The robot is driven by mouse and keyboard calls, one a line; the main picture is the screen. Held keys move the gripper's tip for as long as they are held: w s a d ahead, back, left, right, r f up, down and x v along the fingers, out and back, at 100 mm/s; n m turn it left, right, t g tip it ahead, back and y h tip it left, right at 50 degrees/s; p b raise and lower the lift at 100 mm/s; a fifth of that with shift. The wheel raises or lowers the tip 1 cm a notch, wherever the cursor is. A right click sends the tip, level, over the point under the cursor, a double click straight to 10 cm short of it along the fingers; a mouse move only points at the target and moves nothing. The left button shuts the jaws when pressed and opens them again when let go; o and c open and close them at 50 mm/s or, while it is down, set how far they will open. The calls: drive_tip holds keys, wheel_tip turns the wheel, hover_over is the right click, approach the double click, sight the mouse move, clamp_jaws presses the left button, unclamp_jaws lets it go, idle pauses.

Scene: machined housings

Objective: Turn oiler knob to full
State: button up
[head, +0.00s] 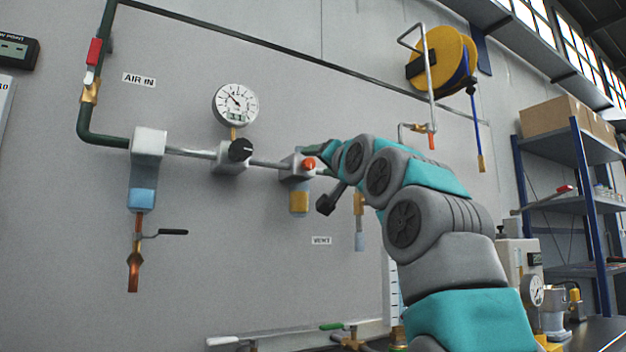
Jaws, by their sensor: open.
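The likely oiler is a pale block on the pipe with an orange-red knob (309,164) on its front and an amber bowl (299,202) below. My gripper (321,178) is at the end of my arm, just right of the knob, mostly hidden behind my wrist. A dark block-like tip shows below and right of the knob, and a dark green part shows above it. The gripper is open. I cannot tell whether it touches the knob. No scale or pointer on the knob is readable.
Left along the pipe are a regulator with a black knob (241,150), a round gauge (236,104) and a filter with a blue bowl (142,198). A small amber-topped unit (359,205) hangs behind my wrist.

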sight(310, 166)
drive_tip(key=w+n+p, duration=0.1)
drive_tip(key=w+n, duration=0.1)
drive_tip(key=w+a+n+y+p, duration=0.1)
drive_tip(key=w+n+p, duration=0.1)
drive_tip(key=w+r+n+y+p, duration=0.1)
drive_tip(key=w+n, duration=0.1)
drive_tip(key=shift+w+a, duration=0.1)
drive_tip(key=shift+a, duration=0.1)
drive_tip(key=shift+w+a+p, duration=0.35)
drive_tip(key=shift+w+p, duration=0.25)
drive_tip(key=shift+p, duration=0.2)
drive_tip(key=shift+c, duration=0.2)
clamp_jaws()
